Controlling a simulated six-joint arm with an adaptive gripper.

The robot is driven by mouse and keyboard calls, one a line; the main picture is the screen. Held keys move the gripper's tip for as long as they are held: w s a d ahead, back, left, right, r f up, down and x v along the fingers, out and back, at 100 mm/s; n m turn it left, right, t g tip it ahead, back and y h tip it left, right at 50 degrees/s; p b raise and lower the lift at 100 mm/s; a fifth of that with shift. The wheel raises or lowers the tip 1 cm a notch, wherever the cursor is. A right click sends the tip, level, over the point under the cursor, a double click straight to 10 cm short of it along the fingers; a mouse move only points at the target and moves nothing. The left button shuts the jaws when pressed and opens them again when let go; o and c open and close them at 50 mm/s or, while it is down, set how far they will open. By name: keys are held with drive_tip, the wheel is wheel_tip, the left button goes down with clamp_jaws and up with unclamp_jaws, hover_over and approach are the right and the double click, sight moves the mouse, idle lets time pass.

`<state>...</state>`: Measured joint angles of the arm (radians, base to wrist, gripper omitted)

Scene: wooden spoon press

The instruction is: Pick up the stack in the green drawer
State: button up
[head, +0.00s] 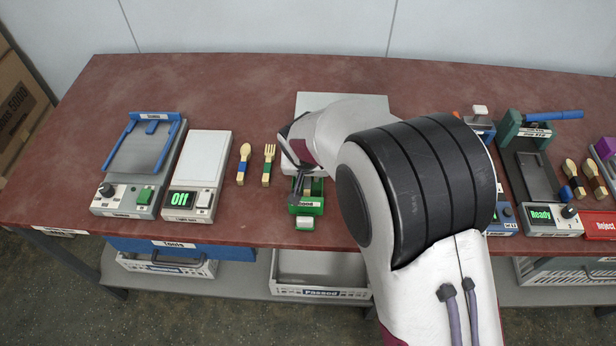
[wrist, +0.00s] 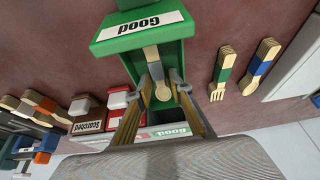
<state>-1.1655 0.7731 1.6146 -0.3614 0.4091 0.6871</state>
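The green drawer (head: 307,207), labelled "Good" in the wrist view (wrist: 120,42), is pulled open at the table's front edge. The stack (wrist: 153,62) in it is light wooden spoons, lying lengthwise with the bowl end (wrist: 163,91) toward my gripper. My gripper (wrist: 161,79) reaches down into the drawer with one fingertip on each side of the stack. A gap seems to show between the fingertips and the wood, so it looks open. In the head view my gripper (head: 299,188) is over the drawer, and my arm hides much of the area behind it.
A banded spoon (head: 243,164) and fork (head: 268,165) lie left of the drawer. Beyond them stand a scale-like device (head: 198,170) reading "Off" and a blue-framed station (head: 140,155).

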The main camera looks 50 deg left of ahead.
sight(308, 178)
clamp_jaws()
drive_tip(key=shift+r, duration=0.1)
wheel_tip(308, 178, up, 10)
idle(0.7)
idle(0.4)
